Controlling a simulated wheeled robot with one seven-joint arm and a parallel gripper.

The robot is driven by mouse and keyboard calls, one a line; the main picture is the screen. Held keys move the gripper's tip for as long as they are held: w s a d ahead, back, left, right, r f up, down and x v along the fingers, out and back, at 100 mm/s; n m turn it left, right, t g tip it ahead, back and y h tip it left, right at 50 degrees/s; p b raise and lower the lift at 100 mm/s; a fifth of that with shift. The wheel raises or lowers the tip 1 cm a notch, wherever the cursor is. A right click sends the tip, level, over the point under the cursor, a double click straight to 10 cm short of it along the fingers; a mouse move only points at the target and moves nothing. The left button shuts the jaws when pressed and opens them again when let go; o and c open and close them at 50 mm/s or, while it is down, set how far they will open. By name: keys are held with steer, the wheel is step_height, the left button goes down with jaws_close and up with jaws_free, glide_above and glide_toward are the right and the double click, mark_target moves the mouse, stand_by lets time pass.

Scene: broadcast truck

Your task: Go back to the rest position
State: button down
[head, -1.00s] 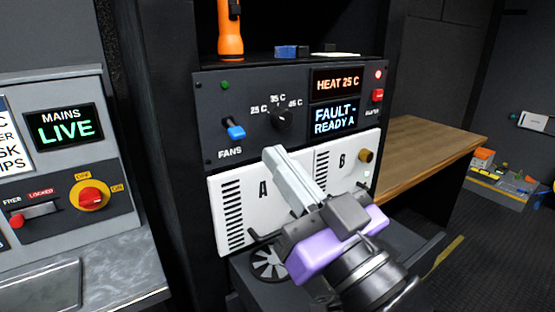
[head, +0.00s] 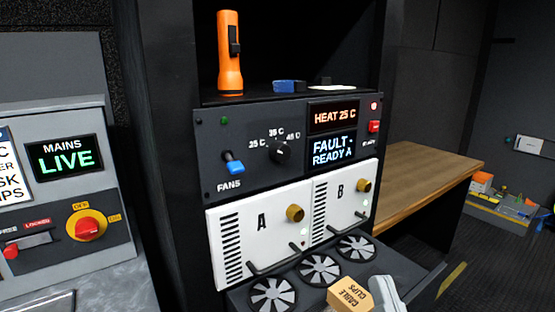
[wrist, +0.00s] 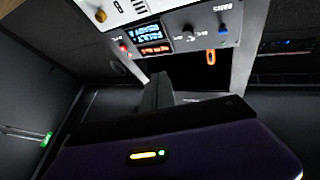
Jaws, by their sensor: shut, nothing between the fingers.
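My gripper (head: 387,294) shows only in part at the bottom edge of the head view, where its pale grey fingers rise in front of the fan tray, beside a box. In the wrist view its fingers (wrist: 159,90) are together and empty, with the dark purple housing below them. The control panel (head: 292,150) reads HEAT 25 C and FAULT - READY A. White modules A (head: 262,226) and B (head: 343,187) sit below it, each with a brass knob. The panel also shows upside down in the wrist view (wrist: 175,33).
A cardboard CABLE CLIPS box (head: 350,296) is at the bottom, next to my gripper. Several fans (head: 320,269) lie in the tray below the modules. An orange torch (head: 230,55) stands on the shelf. A wooden desk (head: 425,180) is right; a MAINS LIVE cabinet (head: 60,185) is left.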

steer(key=s+d+f+g+h+p, duration=0.1)
steer(key=s+d+f+g, duration=0.2)
steer(key=s+f, duration=0.7)
steer(key=s+d+f+n+g+h, duration=0.1)
steer(key=s+d+f+g, duration=0.2)
steer(key=s+f, duration=0.8)
steer(key=s+g, duration=0.2)
steer(key=s, duration=0.4)
steer(key=shift+d+f+p, duration=0.2)
steer(key=shift+d+p, duration=0.1)
steer(key=shift+p, duration=0.1)
